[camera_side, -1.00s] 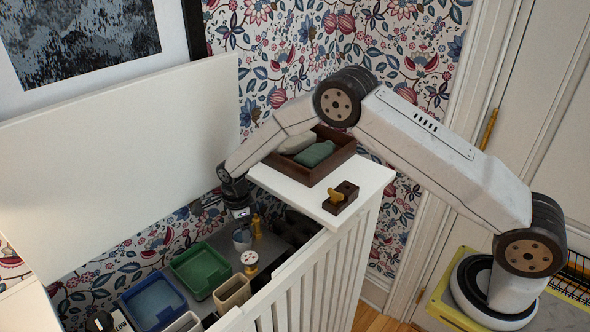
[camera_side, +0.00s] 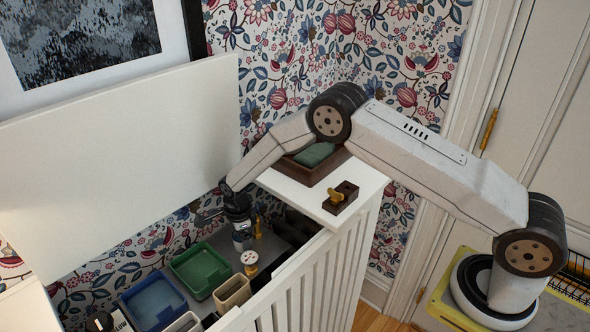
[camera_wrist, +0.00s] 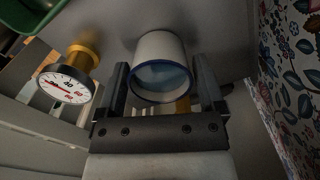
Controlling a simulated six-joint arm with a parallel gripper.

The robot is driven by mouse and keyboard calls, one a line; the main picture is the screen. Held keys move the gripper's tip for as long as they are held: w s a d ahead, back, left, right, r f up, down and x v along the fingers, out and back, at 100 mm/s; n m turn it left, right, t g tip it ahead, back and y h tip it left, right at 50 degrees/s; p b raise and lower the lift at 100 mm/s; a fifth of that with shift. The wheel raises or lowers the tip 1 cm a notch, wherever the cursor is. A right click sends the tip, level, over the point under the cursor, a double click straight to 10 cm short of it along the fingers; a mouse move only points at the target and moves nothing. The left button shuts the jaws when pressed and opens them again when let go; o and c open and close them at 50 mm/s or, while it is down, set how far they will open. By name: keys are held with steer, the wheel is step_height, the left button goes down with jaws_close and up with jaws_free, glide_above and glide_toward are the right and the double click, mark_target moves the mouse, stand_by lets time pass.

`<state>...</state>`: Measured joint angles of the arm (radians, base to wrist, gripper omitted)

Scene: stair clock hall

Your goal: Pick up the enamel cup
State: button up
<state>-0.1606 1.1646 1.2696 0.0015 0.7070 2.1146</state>
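The enamel cup (camera_wrist: 161,50) is pale with a blue rim. In the wrist view it stands between the two fingers of my gripper (camera_wrist: 161,88), with its mouth toward the camera. The fingers are apart on either side of the cup, and gaps show beside it. In the side view my gripper (camera_side: 240,232) is low inside the cabinet, at the cup (camera_side: 242,243), which is mostly hidden behind the fingers.
A gauge with a white dial (camera_side: 249,258) stands close beside the cup; it also shows in the wrist view (camera_wrist: 66,87). A green bin (camera_side: 201,270), a blue bin (camera_side: 154,302) and a beige bin (camera_side: 232,293) lie nearby. The slatted cabinet front (camera_side: 318,280) and patterned wall enclose the space.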

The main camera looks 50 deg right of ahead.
steer(key=c, duration=0.9)
steer(key=shift+r, duration=0.25)
steer(key=shift+r, duration=1.35)
steer(key=shift+s+d+r, duration=0.3)
steer(key=shift+s+r, duration=1.3)
steer(key=shift+s, duration=0.65)
steer(key=shift+s+d+r, duration=0.35)
steer(key=shift+s+r, duration=1.3)
steer(key=shift+s, duration=0.65)
steer(key=shift+s+d+r, duration=0.3)
steer(key=shift+s+r, duration=1.3)
steer(key=shift+s, duration=0.65)
steer(key=shift+s, duration=0.1)
